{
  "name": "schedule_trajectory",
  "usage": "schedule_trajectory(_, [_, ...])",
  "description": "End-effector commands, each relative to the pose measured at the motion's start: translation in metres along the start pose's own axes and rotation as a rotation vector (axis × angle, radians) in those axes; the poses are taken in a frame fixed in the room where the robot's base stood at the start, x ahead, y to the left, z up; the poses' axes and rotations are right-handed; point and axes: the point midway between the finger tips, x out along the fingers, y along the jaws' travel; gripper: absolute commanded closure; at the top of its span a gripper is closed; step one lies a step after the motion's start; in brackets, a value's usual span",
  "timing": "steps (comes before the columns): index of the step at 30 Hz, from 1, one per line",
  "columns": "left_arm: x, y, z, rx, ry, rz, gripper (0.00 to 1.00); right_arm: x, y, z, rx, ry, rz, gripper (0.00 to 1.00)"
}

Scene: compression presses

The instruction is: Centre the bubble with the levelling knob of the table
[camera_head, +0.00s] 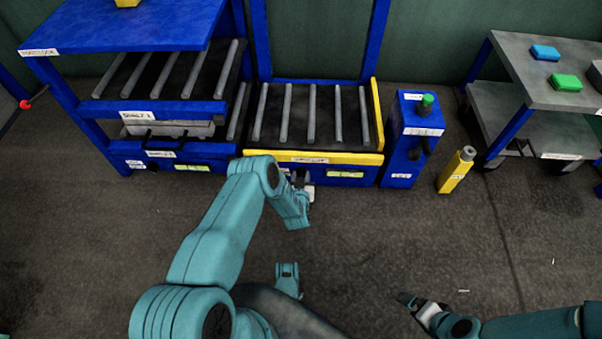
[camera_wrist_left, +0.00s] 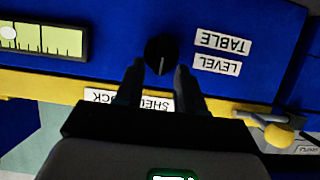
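The levelling knob (camera_wrist_left: 160,55) is black with a pale pointer line, on the blue front of the table, beside the labels TABLE and LEVEL, which show upside down. A yellow-green level vial (camera_wrist_left: 50,40) is left of it in the left wrist view. Its pale bubble (camera_wrist_left: 8,33) lies at the left picture edge, where the vial is cut off. My left gripper (camera_wrist_left: 160,76) is open, its two fingers apart on either side of the knob, with small gaps showing. In the head view my left gripper (camera_head: 301,186) is at the table's front. My right gripper (camera_head: 412,302) is low over the floor, its opening unclear.
The roller table (camera_head: 312,157) has a yellow front rail. A blue post with a green button (camera_head: 427,100) and a yellow cylinder (camera_head: 457,170) stand to its right. A blue shelf rack (camera_head: 150,106) stands left. A yellow handle (camera_wrist_left: 278,134) shows near my left gripper. Front floor is mostly clear.

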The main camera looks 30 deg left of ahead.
Motion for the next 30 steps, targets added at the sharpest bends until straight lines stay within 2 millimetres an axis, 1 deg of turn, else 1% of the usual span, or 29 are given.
schedule_trajectory(14, [-0.0035,0.0003,0.0028,0.000,0.000,0.000,0.62,0.0001,0.0000,0.0000,0.000,0.000,0.000,0.00])
schedule_trajectory(15, [-0.0034,0.0003,0.0028,0.000,0.000,0.000,0.75,0.0001,0.0000,0.0000,0.000,0.000,0.000,0.00])
schedule_trajectory(17, [-0.0033,0.0002,0.0027,0.000,0.000,0.000,0.94,0.0001,0.0000,0.0000,0.000,0.000,0.000,0.00])
schedule_trajectory(18, [-0.0031,0.0003,0.0026,0.000,0.000,0.000,1.00,0.0001,0.0001,0.0000,0.000,0.000,0.000,0.00])
schedule_trajectory(26, [-0.0017,-0.0003,0.0019,-0.008,0.001,0.003,1.00,0.0001,0.0000,0.0000,0.000,0.000,0.000,0.00])
schedule_trajectory(30, [-0.0009,-0.0017,0.0016,-0.041,0.001,0.016,1.00,0.0001,0.0000,0.0000,0.000,0.000,0.000,0.00])
